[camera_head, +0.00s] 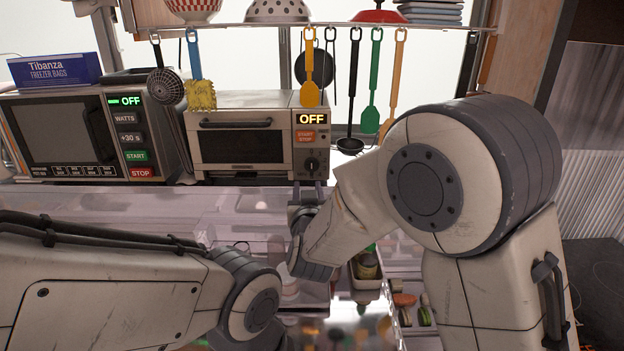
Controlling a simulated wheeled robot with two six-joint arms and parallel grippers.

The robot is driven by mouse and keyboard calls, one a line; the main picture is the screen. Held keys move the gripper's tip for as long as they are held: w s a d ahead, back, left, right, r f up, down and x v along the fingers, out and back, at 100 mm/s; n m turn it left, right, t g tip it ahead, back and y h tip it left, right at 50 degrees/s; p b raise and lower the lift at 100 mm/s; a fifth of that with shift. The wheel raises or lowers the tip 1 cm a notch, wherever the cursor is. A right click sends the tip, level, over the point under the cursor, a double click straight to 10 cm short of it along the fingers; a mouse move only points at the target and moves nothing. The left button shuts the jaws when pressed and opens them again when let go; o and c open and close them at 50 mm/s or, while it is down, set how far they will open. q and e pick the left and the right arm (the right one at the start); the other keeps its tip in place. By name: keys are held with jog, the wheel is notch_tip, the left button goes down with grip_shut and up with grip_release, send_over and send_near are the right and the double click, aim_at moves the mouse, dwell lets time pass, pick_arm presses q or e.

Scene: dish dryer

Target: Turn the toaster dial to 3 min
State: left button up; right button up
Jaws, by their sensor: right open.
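The toaster oven (240,102) stands on the counter, left of centre, with its door closed. Its display (312,119) reads OFF. The dark round dial (311,163) is at the lower right of its front, below a red-lettered START/STOP button (306,136). My right gripper (308,188) is open, its two fingers pointing at the toaster just below the dial. I see nothing held between the fingers; whether they touch the toaster is unclear. My left arm reaches in at the lower left, but its gripper is not visible.
A microwave (90,135) stands left of the toaster, with a freezer bag box (55,70) on top. Utensils, including a black ladle (350,144) and a sponge (201,95), hang from a rack (330,25) above. Jars and food lie below the glossy counter (110,215).

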aim_at(312, 164)
jog(key=shift+t+h, duration=0.3)
jog(key=shift+h, duration=0.2)
jog(key=w+p, duration=0.1)
jog(key=w, duration=0.2)
jog(key=w+p, duration=0.1)
jog(key=w, duration=0.3)
jog(key=w+d, duration=0.1)
jog(key=w, duration=0.3)
jog(key=shift+r+p, duration=0.15)
jog(key=shift+p, duration=0.25)
grip_shut()
